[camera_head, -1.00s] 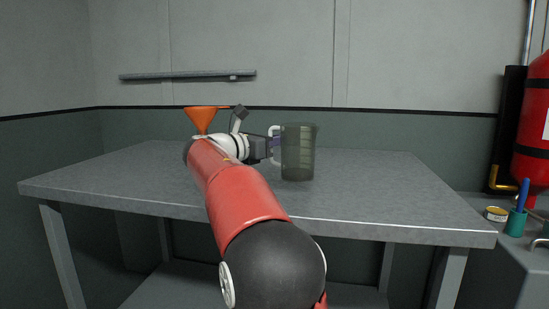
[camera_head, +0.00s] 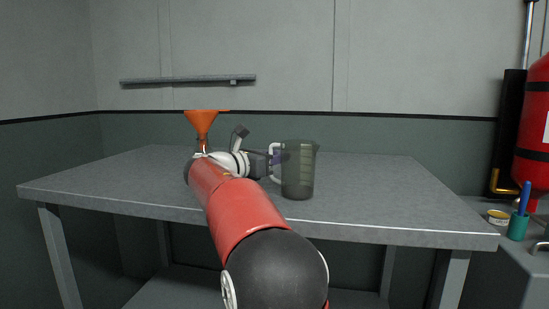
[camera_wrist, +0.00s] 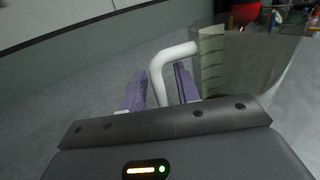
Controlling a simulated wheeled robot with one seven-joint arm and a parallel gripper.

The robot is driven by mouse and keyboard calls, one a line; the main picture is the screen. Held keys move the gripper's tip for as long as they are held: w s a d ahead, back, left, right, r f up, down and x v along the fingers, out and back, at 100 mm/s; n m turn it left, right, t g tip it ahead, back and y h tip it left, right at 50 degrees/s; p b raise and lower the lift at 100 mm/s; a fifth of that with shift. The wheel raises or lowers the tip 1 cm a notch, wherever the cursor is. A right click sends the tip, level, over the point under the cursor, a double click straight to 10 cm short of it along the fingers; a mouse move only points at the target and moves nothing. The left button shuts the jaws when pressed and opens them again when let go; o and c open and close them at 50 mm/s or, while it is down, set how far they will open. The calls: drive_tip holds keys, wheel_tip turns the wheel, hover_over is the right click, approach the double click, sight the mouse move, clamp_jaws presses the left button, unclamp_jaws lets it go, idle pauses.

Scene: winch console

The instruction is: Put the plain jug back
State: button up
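The plain jug (camera_head: 298,170) is a see-through dark grey jug with a white handle. It stands upright and appears to rest on the grey table (camera_head: 370,205), right of the funnel. The jug fills the upper right of the wrist view (camera_wrist: 240,62). My gripper (camera_head: 274,162) is at the jug's handle side, on its left. In the wrist view, the two purple fingers (camera_wrist: 160,85) stand on either side of the white handle, with a visible gap. The gripper looks open around the handle. The jug's far side is hidden.
An orange funnel (camera_head: 203,125) stands behind my arm at left. A wall rail (camera_head: 188,79) is above the table. At right, a side surface holds a yellow tin (camera_head: 497,217) and a teal cup with a blue pen (camera_head: 517,226), below a red cylinder (camera_head: 535,140). The table's right part is clear.

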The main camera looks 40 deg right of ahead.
drive_tip(key=shift+r, duration=0.1)
drive_tip(key=a, duration=0.8)
drive_tip(key=s+a, duration=0.1)
drive_tip(key=a, duration=0.3)
drive_tip(key=shift+s, duration=0.1)
drive_tip(key=shift+a, duration=0.1)
